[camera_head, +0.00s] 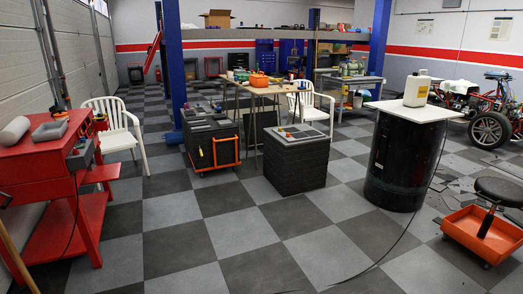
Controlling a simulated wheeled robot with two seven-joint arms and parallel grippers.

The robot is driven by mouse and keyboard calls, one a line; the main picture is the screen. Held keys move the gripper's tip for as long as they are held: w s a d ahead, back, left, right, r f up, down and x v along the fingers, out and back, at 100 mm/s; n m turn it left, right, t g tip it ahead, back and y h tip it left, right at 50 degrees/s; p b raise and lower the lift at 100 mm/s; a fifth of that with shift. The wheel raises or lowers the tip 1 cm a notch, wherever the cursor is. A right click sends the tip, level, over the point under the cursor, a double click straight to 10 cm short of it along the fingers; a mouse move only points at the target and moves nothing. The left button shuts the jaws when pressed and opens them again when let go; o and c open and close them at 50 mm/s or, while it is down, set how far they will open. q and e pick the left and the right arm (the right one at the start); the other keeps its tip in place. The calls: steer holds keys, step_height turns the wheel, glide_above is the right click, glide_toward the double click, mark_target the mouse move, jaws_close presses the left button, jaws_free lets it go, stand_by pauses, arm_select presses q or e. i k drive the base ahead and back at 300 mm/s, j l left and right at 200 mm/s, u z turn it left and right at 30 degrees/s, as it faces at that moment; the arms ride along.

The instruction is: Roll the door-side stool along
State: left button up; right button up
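A stool with a round black seat (499,191) stands at the right edge of the head view. Its post rises from an orange tray base (483,236) on small casters. The seat is partly cut off by the picture's right edge. This is the only stool I can make out, and I cannot tell whether it is the door-side one. Neither of my grippers shows in this view.
A black drum (401,160) with a white top stands left of the stool. A stripped quad (490,120) is behind it, with dark broken pieces on the floor. A red bench (50,160) stands at left. The checkered floor (240,240) in front is mostly clear, crossed by a thin cable.

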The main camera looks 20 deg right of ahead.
mark_target(494, 240)
steer(key=i+l+z, duration=0.1)
steer(key=i+z, duration=0.65)
steer(key=i+j+z, duration=0.1)
steer(key=i+z, duration=0.3)
steer(key=i+j+z, duration=0.2)
steer(key=z, duration=0.15)
steer(key=i+l+z, duration=0.25)
steer(key=z, duration=0.15)
steer(key=i+l+z, duration=0.1)
steer(key=i+z, duration=0.65)
steer(key=i+j+z, duration=0.15)
steer(key=i+z, duration=0.25)
steer(key=i+u, duration=0.1)
steer(key=u, duration=0.3)
steer(key=i+l+u, duration=0.1)
steer(key=u, duration=0.3)
steer(key=i+u, duration=0.4)
steer(key=i, duration=1.3)
